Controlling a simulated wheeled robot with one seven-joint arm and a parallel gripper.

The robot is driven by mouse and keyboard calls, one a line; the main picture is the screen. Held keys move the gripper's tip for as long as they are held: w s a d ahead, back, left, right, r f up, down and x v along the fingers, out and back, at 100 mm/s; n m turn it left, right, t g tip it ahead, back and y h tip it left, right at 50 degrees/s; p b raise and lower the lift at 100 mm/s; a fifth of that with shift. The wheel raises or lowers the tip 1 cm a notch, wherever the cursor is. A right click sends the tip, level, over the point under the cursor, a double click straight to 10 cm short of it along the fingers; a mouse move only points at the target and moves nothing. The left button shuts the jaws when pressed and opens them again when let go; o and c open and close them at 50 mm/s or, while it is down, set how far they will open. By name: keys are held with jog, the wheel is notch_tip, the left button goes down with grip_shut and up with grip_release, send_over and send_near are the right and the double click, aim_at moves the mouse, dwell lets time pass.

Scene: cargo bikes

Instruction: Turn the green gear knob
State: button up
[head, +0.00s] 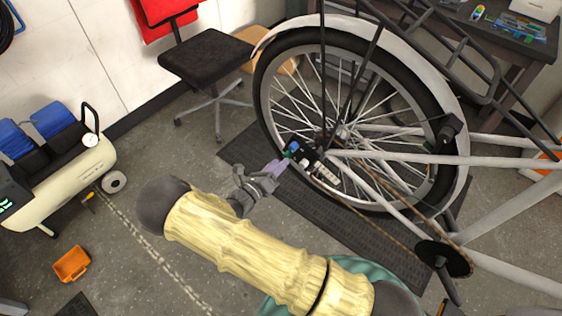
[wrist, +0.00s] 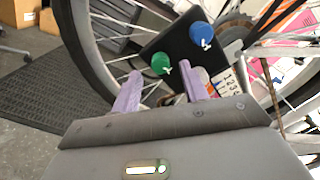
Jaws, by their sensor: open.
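The green gear knob (wrist: 161,63) sits on a dark plate beside the rear wheel in the wrist view. It has a small white pointer mark at its lower right. A blue knob (wrist: 201,35) is above and to the right of it on the same plate. My gripper (wrist: 163,88) is open, its two purple fingers on either side of and just short of the green knob; I cannot tell if they touch it. In the head view my gripper (head: 276,166) is close to the green knob (head: 288,154) and the blue knob (head: 294,145).
The bike's rear wheel (head: 264,92), chain and white frame (head: 500,264) surround the knobs. A numbered scale (wrist: 229,82) is right of the fingers. A stool (head: 206,58), an air compressor (head: 70,170) and an orange bin (head: 72,263) stand to the left.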

jog(key=b+v, duration=0.1)
jog(key=v, duration=1.4)
jog(key=s+d+r+m+g+y+p, duration=0.1)
jog(key=d+r+m+g+p, duration=0.1)
jog(key=d+r+m+g, duration=0.4)
jog(key=d+r+m+g+p, duration=0.2)
jog(key=d+r+m+g, duration=0.1)
jog(key=d+m+g, duration=0.6)
jog(key=s+d+r+m+t+y+p, duration=0.1)
jog(key=d+r+m+y+p, duration=0.1)
jog(key=d+r+m+y, duration=0.3)
jog(key=s+d+r+m+t+y+p, duration=0.2)
jog(key=d+r+m+y, duration=0.3)
jog(key=r+m, duration=0.6)
jog(key=d+m, duration=0.1)
jog(key=m, duration=0.5)
jog(key=shift+s+d+r+p, duration=0.2)
jog(key=shift+s+d+p, duration=0.1)
jog(key=shift+p, duration=0.1)
